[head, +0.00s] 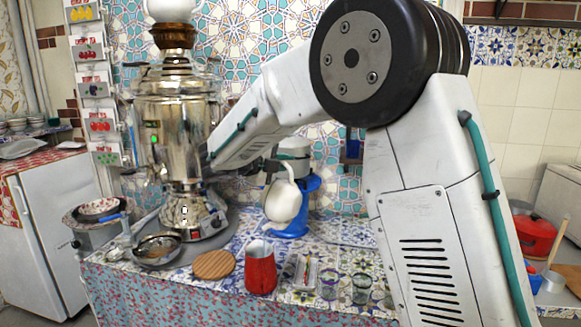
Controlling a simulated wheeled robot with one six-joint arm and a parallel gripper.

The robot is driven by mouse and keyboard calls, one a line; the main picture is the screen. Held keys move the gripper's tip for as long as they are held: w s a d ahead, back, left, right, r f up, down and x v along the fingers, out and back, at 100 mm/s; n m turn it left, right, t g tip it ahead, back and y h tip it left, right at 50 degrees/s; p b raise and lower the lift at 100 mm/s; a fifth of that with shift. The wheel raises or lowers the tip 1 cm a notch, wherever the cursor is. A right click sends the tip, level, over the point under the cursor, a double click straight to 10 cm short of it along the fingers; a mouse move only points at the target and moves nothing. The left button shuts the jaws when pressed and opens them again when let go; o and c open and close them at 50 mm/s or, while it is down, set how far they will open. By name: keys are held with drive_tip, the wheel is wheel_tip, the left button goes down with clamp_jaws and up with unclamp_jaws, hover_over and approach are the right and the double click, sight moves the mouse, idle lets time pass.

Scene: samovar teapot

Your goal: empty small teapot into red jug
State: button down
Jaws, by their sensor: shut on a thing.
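A small white teapot (283,203) hangs in the air near the middle of the head view, tilted over, with a curved slim part at its top. My gripper (274,172) is shut on the teapot; its fingers are small and partly hidden by my forearm and the teapot. The red jug (260,270) stands upright on the tiled counter, below and a little left of the teapot. A clear gap separates the teapot from the jug. No liquid stream is visible, and the inside of the jug cannot be made out.
A tall metal samovar (175,125) stands left on a grey tray (226,229). A round wooden board (213,265) lies left of the jug. Glasses (330,285) stand to its right. A blue object (303,200) stands behind the teapot.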

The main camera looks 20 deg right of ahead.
drive_tip(key=shift+w+a+r+n+h, duration=0.2)
drive_tip(key=shift+w+a+n, duration=0.1)
drive_tip(key=shift+w+a, duration=0.25)
drive_tip(key=shift+w+a+r+n+h, duration=0.1)
drive_tip(key=shift+w+a+r+n, duration=0.15)
drive_tip(key=shift+w+a, duration=0.2)
drive_tip(key=shift+n+h, duration=0.5)
drive_tip(key=shift+n, duration=0.45)
drive_tip(key=shift+w+a+r, duration=0.15)
drive_tip(key=shift+w+a, duration=1.3)
drive_tip(key=shift+w, duration=0.25)
drive_tip(key=shift+s+d, duration=0.1)
idle(1.1)
